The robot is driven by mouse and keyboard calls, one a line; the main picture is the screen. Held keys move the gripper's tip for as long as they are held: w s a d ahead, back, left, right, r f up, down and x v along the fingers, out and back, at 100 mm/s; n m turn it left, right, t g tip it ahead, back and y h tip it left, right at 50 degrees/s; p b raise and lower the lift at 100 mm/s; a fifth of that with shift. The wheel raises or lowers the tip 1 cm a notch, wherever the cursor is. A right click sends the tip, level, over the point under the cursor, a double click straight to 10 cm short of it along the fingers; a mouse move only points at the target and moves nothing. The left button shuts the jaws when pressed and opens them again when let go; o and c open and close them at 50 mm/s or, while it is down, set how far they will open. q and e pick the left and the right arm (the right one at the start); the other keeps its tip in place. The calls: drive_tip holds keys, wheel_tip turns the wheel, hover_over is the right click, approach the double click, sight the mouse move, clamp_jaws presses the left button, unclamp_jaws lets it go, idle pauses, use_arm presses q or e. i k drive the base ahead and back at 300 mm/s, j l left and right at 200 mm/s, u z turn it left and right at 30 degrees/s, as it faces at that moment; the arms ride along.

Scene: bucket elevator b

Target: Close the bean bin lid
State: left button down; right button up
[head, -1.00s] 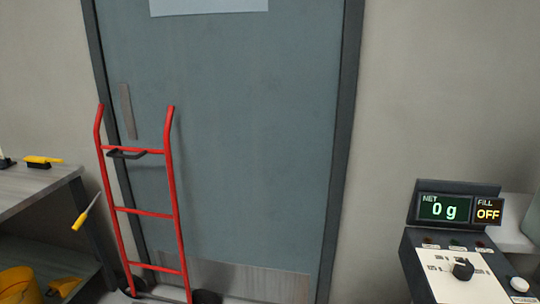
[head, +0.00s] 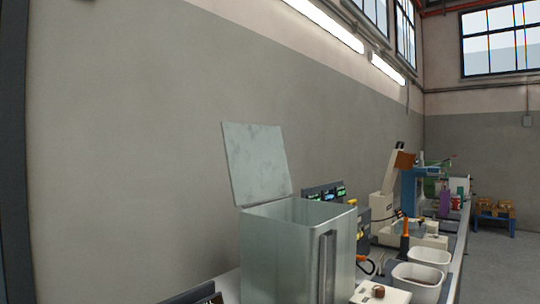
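A square metal bin (head: 285,255) stands on the bench in the lower middle of the head view. Its flat metal lid (head: 256,163) is open, standing up and tilted slightly back along the bin's far-left edge. The bin's top opening is uncovered, but its contents are hidden from this angle. A dark vertical strip runs down the bin's front corner. Neither of my grippers is in view.
White tubs (head: 418,278) and a small panel with a brown knob (head: 379,292) sit right of the bin. Machines with green displays (head: 327,192) and a blue stand (head: 420,180) line the bench behind. Bare wall (head: 120,150) fills the left.

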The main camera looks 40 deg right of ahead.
sight(256, 161)
drive_tip(key=i+j+z, duration=0.1)
drive_tip(key=z, duration=0.4)
drive_tip(key=i+j+z, duration=0.2)
drive_tip(key=z, duration=0.3)
drive_tip(key=i+j+z, duration=0.2)
drive_tip(key=z, duration=0.3)
drive_tip(key=j+z, duration=0.3)
drive_tip(key=z, duration=0.2)
drive_tip(key=i+j+z, duration=0.15)
drive_tip(key=j+z, duration=0.3)
drive_tip(key=i+j+z, duration=0.1)
drive_tip(key=j+z, duration=0.25)
drive_tip(key=z, duration=0.15)
drive_tip(key=j+z, duration=0.45)
